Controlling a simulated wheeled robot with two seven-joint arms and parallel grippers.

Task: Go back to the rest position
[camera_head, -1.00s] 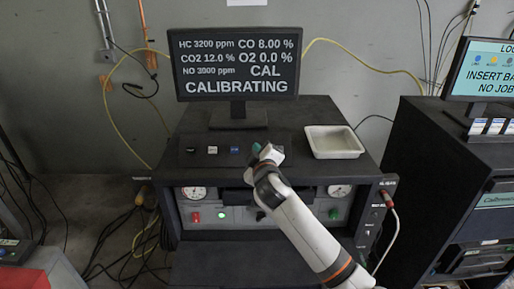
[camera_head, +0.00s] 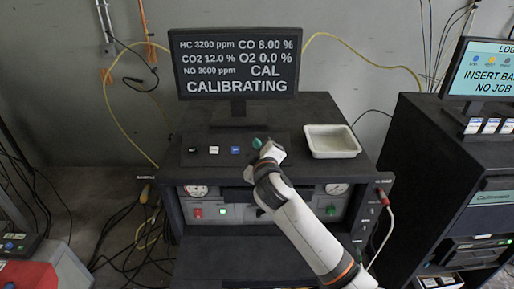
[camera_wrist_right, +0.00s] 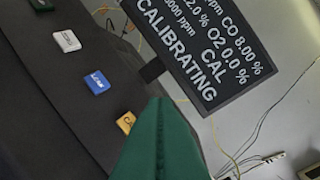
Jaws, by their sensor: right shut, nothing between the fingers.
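My right gripper (camera_head: 262,147) is over the analyser bench's button panel, and its arm comes in from the lower right. In the right wrist view its green fingers (camera_wrist_right: 158,140) are pressed together with nothing between them. The fingertips are beside the yellow button (camera_wrist_right: 126,121) and partly cover it; I cannot tell whether they touch it. The blue button (camera_head: 235,150) and white button (camera_head: 213,149) are uncovered to the left of the gripper. The monitor (camera_head: 236,66) reads CAL and CALIBRATING. My left gripper is not in view.
A white tray (camera_head: 332,142) stands on the bench top, right of the gripper. A second dark cabinet (camera_head: 425,150) with a screen is at the right. Cables (camera_head: 120,225) lie on the floor at the left, and a red box (camera_head: 45,275) is at the lower left.

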